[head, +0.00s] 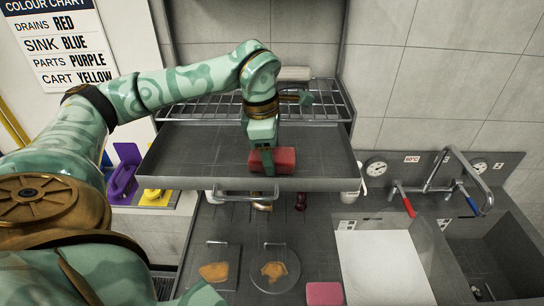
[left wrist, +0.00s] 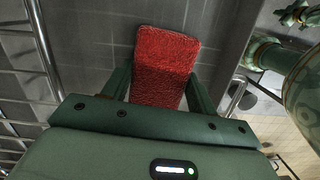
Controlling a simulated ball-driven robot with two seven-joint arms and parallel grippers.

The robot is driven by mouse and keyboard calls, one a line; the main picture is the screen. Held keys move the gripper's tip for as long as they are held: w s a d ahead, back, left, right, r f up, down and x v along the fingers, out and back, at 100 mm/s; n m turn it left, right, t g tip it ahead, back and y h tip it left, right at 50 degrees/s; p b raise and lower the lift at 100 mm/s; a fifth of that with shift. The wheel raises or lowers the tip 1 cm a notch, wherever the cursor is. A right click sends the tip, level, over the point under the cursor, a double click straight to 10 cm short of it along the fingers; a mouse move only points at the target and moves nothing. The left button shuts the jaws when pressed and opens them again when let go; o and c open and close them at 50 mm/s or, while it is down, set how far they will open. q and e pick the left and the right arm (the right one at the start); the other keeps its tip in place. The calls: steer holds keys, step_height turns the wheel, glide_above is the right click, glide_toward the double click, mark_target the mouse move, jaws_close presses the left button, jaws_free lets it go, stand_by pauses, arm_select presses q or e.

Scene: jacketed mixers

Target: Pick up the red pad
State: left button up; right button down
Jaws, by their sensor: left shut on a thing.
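The red pad (head: 284,159) is in the head view at the front middle of the raised grey tray. My left gripper (head: 263,168) reaches down to it from above and is shut on it. In the left wrist view the red pad (left wrist: 166,62) sits between the two fingers of my left gripper (left wrist: 160,88), with its far end sticking out past them. I cannot tell whether the pad touches the tray floor or hangs just above it. My right gripper is not in view.
The grey tray (head: 200,150) has raised edges, with a wire rack (head: 325,98) behind it. Below are a pink pad (head: 324,293), two orange-brown pieces, a white board (head: 383,265) and a sink with red- and blue-handled taps. Purple (head: 123,172) and yellow items stand left.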

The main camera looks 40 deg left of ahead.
arm_select(q)
steer(key=shift+r, duration=0.25)
step_height(320, 180, up, 2)
steer(key=shift+r+b, duration=0.2)
steer(key=shift+b, duration=0.25)
steer(key=s+d+r+b, duration=0.2)
steer(key=s+d+r, duration=0.6)
steer(key=d+r, duration=0.2)
steer(key=shift+s+d, duration=0.35)
steer(key=shift+d, duration=0.15)
steer(key=shift+o, duration=0.5)
steer(key=shift+r, duration=0.1)
